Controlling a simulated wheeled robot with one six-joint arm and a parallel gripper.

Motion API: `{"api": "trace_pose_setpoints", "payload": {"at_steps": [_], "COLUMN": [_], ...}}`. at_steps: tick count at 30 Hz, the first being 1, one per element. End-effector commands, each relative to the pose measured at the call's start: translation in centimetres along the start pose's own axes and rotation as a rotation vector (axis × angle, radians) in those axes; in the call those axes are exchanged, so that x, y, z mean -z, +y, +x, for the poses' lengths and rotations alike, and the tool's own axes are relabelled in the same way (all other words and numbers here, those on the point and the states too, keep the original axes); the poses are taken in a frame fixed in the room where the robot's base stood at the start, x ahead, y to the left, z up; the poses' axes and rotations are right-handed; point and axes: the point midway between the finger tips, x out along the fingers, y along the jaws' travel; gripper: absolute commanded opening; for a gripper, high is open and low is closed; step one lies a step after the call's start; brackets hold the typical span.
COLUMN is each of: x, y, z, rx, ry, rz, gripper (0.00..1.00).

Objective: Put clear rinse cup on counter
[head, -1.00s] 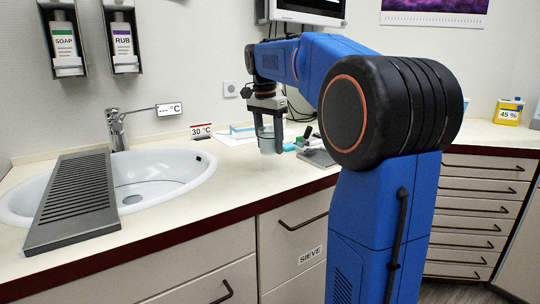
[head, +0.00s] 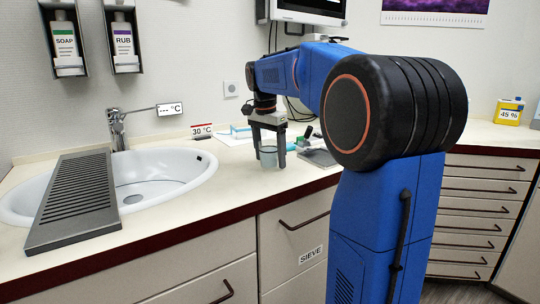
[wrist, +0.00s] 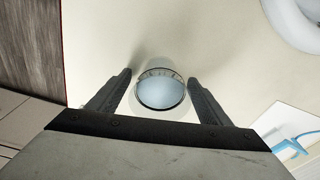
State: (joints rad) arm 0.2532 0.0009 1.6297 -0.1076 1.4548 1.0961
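The clear rinse cup (head: 268,157) stands upright on the counter (head: 235,180), to the right of the sink. My gripper (head: 269,155) points down over it with one finger on either side. In the wrist view, the round rim of the cup (wrist: 161,92) lies between the two fingers of my gripper (wrist: 160,78), with narrow gaps at both sides. The gripper is open around the cup and does not appear to press on it.
The sink (head: 185,180) with a dark ribbed drainer (head: 75,200) is at left. A grey block (head: 318,157), small tools and a white sheet (wrist: 290,130) with a blue item lie close by. The counter's front edge is near.

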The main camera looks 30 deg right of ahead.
Motion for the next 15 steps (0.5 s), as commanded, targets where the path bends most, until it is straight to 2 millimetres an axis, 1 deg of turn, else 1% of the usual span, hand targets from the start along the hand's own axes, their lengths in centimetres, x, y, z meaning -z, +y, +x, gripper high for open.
{"api": "trace_pose_setpoints", "payload": {"at_steps": [10,13,15], "x": [0.0,0.1,0.1], "y": [0.0,-0.1,-0.1], "z": [-0.3,-1.1,-2.1], "rx": [0.000,0.002,0.002], "ry": [0.000,0.001,0.001], "rz": [0.000,0.000,0.000], "gripper": [0.72,0.72,0.72]}}
